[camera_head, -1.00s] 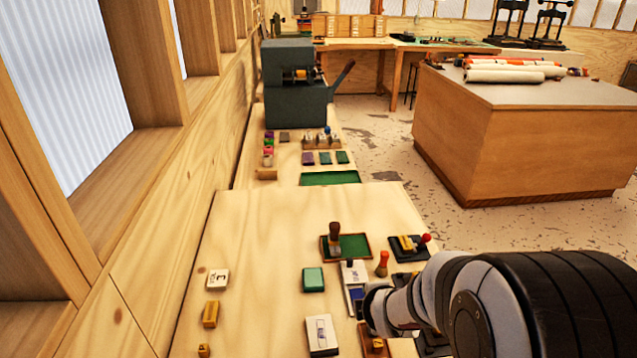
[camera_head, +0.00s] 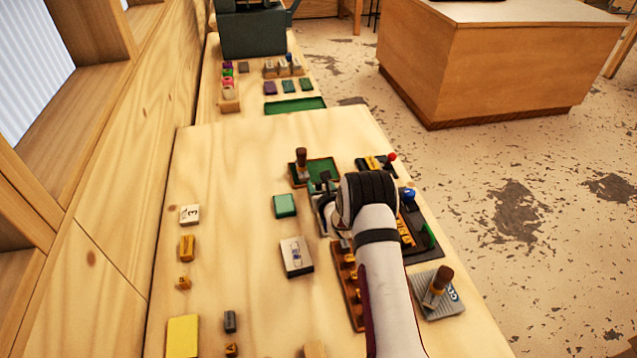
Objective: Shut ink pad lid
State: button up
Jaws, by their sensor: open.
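My gripper (camera_head: 324,200) is open, at the end of my arm over the middle of the bench. Its fingertips are just in front of the green tray and right of a small green box. It covers the spot where a small blue pad with a pale, marked lid shows in the earlier frame; that looks like the open ink pad. I cannot tell its lid's angle now, or whether my gripper touches it. The small green box (camera_head: 285,205) looks closed and stands apart from my gripper.
A green tray (camera_head: 326,168) with a wooden-handled stamp (camera_head: 301,160) lies just beyond my gripper. A white box (camera_head: 296,257) stands to its left and a brown rack (camera_head: 346,285) lies near my forearm. A grey block with a handled stamp (camera_head: 438,288) is at right. The bench's left-middle is fairly clear.

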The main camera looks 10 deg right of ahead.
jog(key=shift+x, duration=0.8)
grip_shut()
jog(key=shift+r, duration=0.1)
dwell(0.8)
